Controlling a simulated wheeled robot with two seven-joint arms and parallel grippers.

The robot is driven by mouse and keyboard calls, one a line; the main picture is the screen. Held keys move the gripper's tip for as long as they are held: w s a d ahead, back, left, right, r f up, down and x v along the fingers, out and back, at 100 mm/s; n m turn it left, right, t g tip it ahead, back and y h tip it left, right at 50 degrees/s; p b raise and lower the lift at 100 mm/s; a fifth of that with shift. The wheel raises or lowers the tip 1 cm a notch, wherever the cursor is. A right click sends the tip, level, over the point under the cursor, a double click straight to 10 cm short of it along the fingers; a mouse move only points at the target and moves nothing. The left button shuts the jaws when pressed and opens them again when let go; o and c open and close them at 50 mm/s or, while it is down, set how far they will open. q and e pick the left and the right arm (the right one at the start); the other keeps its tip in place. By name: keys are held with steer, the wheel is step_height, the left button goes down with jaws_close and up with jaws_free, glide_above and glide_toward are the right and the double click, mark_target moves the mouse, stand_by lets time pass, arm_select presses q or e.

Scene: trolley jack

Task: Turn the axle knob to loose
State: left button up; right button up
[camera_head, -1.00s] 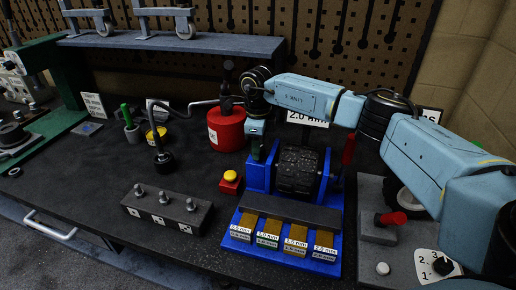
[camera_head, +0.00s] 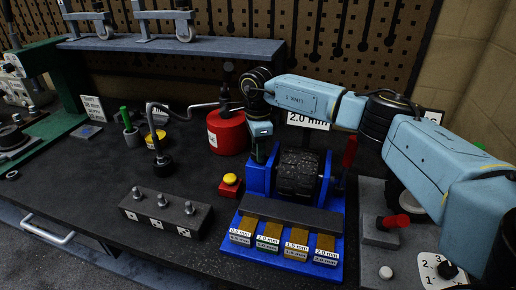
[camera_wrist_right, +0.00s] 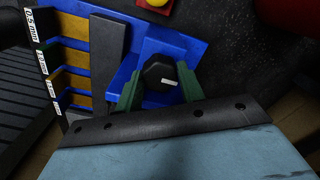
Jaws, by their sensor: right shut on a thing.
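The axle knob (camera_wrist_right: 158,74) is black and faceted with a white pointer mark, on the side of the blue stand (camera_wrist_right: 196,50). In the right wrist view, the two green fingers of my right gripper (camera_wrist_right: 160,88) are on either side of it and shut on it. In the head view the right gripper (camera_head: 259,153) reaches down at the left side of the blue stand (camera_head: 258,181), and the knob is hidden. A dark ribbed wheel (camera_head: 298,174) sits in the stand. My left gripper is not in view.
A yellow-topped red button (camera_head: 230,184) and a red canister (camera_head: 227,133) stand left of the stand. Labelled gauge strips (camera_head: 269,236) lie in front. A grey panel with a red-handled switch (camera_head: 393,222) is at the right. A dark block with bolts (camera_head: 164,214) sits front left.

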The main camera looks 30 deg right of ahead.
steer(key=shift+r, duration=0.1)
steer(key=o, duration=1)
steer(key=shift+c, duration=0.2)
step_height(320, 180, up, 13)
steer(key=shift+r+b, duration=0.15)
steer(key=shift+b, duration=0.2)
